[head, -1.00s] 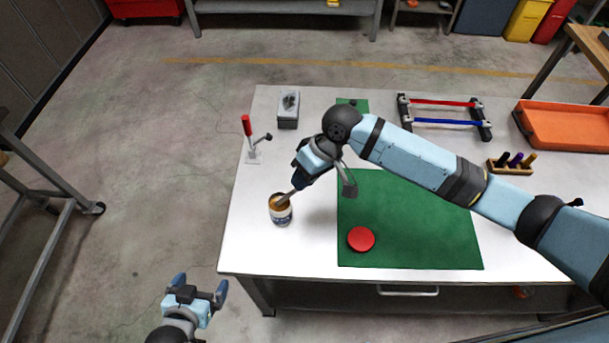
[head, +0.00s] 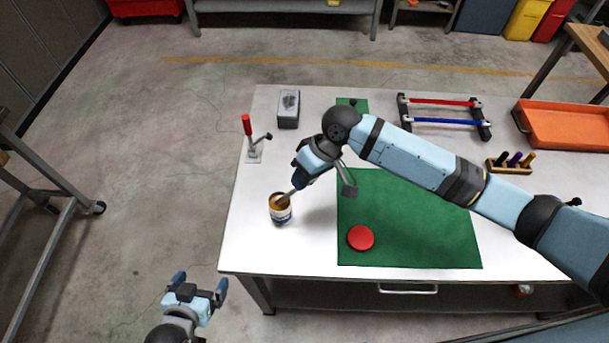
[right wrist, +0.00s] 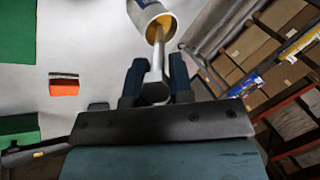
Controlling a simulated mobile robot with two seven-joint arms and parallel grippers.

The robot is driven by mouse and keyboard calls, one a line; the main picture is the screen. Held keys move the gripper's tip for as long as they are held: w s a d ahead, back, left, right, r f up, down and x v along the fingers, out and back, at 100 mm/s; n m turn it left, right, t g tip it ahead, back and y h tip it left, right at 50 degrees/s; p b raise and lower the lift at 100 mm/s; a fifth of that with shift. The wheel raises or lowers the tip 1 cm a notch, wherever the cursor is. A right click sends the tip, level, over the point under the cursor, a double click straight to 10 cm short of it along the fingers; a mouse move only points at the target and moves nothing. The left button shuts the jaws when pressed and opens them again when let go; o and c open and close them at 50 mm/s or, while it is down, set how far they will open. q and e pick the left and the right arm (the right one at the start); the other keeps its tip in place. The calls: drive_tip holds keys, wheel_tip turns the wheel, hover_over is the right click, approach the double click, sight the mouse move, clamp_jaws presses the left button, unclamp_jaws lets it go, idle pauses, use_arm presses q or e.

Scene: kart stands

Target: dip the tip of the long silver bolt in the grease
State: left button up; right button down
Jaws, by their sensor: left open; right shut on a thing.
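The long silver bolt (right wrist: 156,68) is held in my right gripper (right wrist: 154,88), which is shut on it near its head. In the right wrist view the bolt's far end reaches into the mouth of the open can (right wrist: 143,12), over or in the yellow-brown grease (right wrist: 160,40). The tip is hidden, so its depth cannot be told. In the head view the can (head: 282,216) stands upright on the white table's left part, with my right gripper (head: 298,183) above and to its right. My left gripper (head: 199,284) is open and empty, off the table's front left.
A red disc (head: 361,238) lies on the green mat (head: 420,225). A red-handled clamp (head: 248,128) and a grey block (head: 289,110) stand behind the can. The rod frame (head: 445,122), the wooden holder (head: 510,166) and an orange tray (head: 570,125) are at right.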

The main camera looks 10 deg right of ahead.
drive_tip(key=shift+s, duration=0.1)
wheel_tip(320, 180, up, 7)
drive_tip(key=p, duration=0.4)
idle(0.7)
idle(0.6)
